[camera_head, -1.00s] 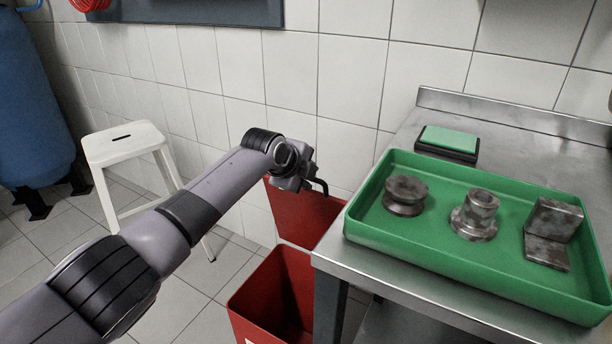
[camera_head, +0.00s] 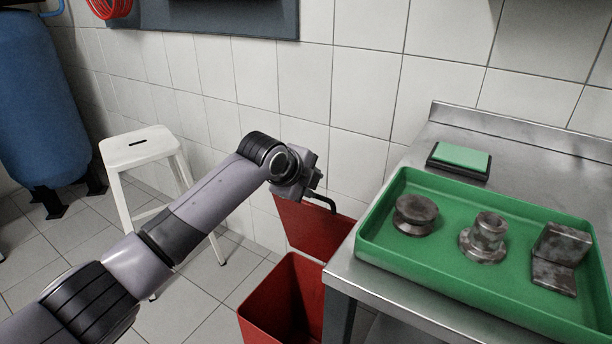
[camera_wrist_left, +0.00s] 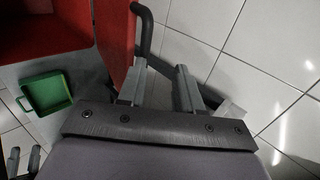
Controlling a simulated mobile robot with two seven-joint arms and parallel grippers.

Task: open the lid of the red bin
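The red bin (camera_head: 262,322) stands on the floor left of the steel table, with its mouth open. Its red lid (camera_head: 312,232) stands up at the back of the bin, tilted away from the mouth. A black curved handle (camera_head: 326,201) is on the lid. My left gripper (camera_head: 310,188) is beside the handle, above the lid. In the left wrist view its two fingers (camera_wrist_left: 162,78) are apart, with the lid (camera_wrist_left: 115,42) and handle (camera_wrist_left: 147,32) close to the left finger. Whether they touch is unclear. Small finger-like shapes at that view's lower left may be my right gripper (camera_wrist_left: 25,158).
A green tray (camera_head: 455,292) with several metal parts lies on the steel table (camera_head: 408,160), right of the bin. A green-topped block (camera_head: 461,156) is behind it. A white stool (camera_head: 137,147) and blue tank (camera_head: 38,100) stand left. The tiled wall is behind.

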